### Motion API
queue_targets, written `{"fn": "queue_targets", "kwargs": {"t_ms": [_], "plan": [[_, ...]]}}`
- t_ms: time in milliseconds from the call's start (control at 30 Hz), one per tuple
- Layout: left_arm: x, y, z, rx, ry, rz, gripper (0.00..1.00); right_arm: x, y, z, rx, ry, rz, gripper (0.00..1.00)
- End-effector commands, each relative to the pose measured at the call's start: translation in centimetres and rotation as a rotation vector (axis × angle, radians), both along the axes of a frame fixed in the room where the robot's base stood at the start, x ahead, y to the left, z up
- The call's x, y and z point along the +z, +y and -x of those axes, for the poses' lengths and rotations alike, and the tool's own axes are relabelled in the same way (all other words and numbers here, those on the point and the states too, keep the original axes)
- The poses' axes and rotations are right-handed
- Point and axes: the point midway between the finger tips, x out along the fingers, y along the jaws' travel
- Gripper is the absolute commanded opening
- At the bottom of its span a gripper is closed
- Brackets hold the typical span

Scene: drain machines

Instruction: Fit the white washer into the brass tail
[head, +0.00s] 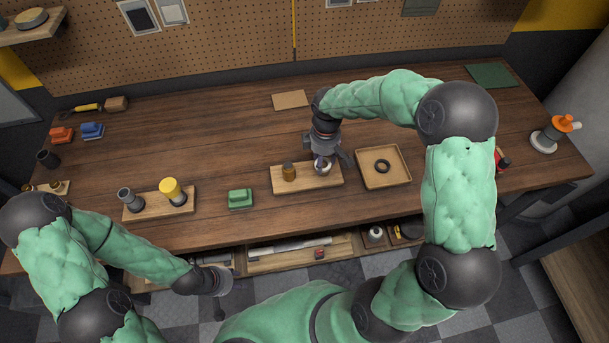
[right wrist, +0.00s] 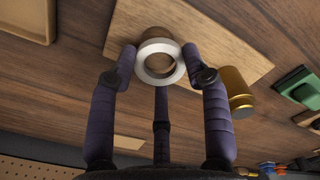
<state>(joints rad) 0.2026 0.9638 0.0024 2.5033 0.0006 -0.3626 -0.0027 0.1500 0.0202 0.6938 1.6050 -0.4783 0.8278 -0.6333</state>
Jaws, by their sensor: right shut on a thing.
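In the right wrist view the white washer (right wrist: 144,68) is a pale ring between the fingertips of my right gripper (right wrist: 160,64), which is shut on it. A brownish round shape shows behind and through the ring; I cannot tell what it is. The brass tail (head: 289,173) appears to be the gold cylinder standing on the middle wooden board, left of my right gripper (head: 324,164) in the head view. It also shows to the right in the right wrist view (right wrist: 238,88), apart from the washer. My left gripper (head: 218,300) is low in front of the bench; its fingers are mostly hidden.
The middle board (head: 310,184) lies under my right gripper. To its right is a wooden tray (head: 367,180) with a black ring (head: 382,166). To its left are a green block (head: 240,199) and a board (head: 150,211) with grey and yellow parts.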

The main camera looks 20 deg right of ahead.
Motion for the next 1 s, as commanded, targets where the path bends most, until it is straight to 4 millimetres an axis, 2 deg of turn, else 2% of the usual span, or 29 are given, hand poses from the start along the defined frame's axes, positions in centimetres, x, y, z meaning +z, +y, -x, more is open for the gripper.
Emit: {"fn": "queue_targets", "kwargs": {"t_ms": [700, 1000], "plan": [[3.8, 0.0, 0.0, 0.0, 0.0, 0.0, 0.4, 4.8, 0.0, 0.0, 0.0, -0.001, 0.0, 0.18], [3.8, 0.0, 0.0, 0.0, 0.0, 0.0, 0.4, 4.9, 0.0, 0.0, 0.0, 0.0, 0.0, 0.18]]}}
